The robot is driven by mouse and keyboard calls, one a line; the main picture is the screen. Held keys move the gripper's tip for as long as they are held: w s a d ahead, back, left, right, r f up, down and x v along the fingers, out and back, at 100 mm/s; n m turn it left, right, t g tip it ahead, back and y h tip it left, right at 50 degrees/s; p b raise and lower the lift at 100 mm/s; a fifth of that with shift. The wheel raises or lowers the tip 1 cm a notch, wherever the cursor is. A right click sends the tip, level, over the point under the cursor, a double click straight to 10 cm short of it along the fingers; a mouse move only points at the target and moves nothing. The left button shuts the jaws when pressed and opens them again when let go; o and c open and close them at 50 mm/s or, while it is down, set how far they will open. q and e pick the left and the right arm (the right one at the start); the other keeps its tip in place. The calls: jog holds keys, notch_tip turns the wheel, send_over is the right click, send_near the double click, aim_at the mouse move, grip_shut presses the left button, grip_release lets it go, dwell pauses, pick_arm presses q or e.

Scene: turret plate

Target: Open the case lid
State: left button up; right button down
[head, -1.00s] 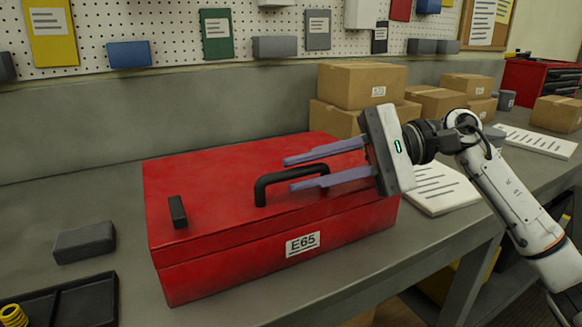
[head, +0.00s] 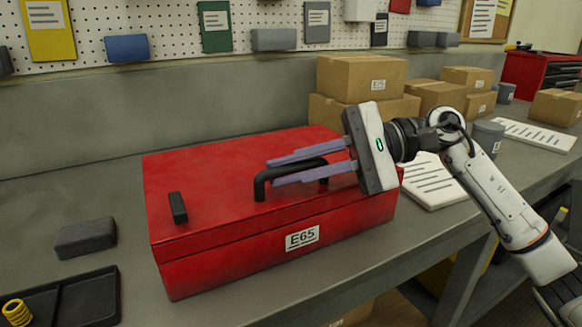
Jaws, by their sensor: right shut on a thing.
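A red case (head: 225,225) marked E65 stands on the grey workbench with its lid (head: 225,165) down. A black handle (head: 262,184) arches over the lid, and a small black block (head: 178,208) sits at the lid's left. My right gripper (head: 270,171) comes in from the right, its two purple fingers on either side of the handle's bar, shut on it. The fingers and the gripper body hide part of the handle and the case's right end. My left gripper is not in view.
Cardboard boxes (head: 362,78) are stacked behind the case at the right. A paper sheet (head: 437,185) lies under my right arm. A black tray (head: 62,298) and a dark grey block (head: 86,238) lie on the left. A pegboard wall (head: 170,25) rises behind.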

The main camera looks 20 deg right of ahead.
jog(key=w+r+m+g+p, duration=0.1)
jog(key=w+r+m+p, duration=0.1)
jog(key=w+r+p, duration=0.2)
jog(key=w+r+m+g+p, duration=0.1)
jog(key=w+r+p, duration=0.3)
jog(key=r+p, duration=0.4)
jog(key=shift+w+a+r+m+h, duration=0.15)
jog(key=shift+w+r+m+h, duration=0.3)
jog(key=shift+r, duration=0.25)
jog(key=shift+s, duration=0.1)
